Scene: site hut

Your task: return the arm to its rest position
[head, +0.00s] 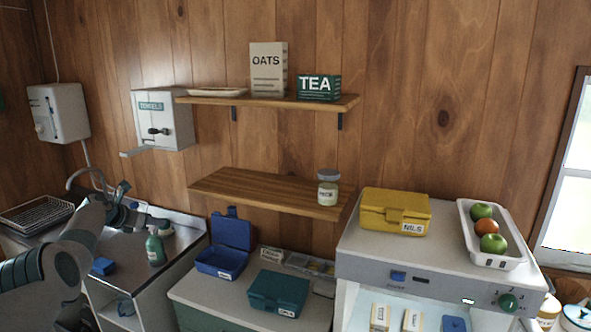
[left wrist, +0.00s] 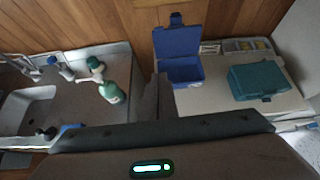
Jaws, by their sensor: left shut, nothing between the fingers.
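My left arm (head: 72,255) comes in from the left in the head view, bent at a grey and teal joint and raised before the sink counter. My left gripper (head: 128,216) is at its far end, small and partly lost against the sink area. It is shut and empty, beside the green soap bottle (head: 155,248) in the picture and holding nothing. My right gripper is not in view.
A sink counter (left wrist: 127,72) holds the bottle and a blue sponge (head: 103,266). An open blue box (head: 222,262) and a shut teal box (head: 279,292) stand on the middle cabinet. Wooden shelves (head: 265,190) jut from the wall. A yellow box (head: 394,210) and fruit tray (head: 466,233) stand right.

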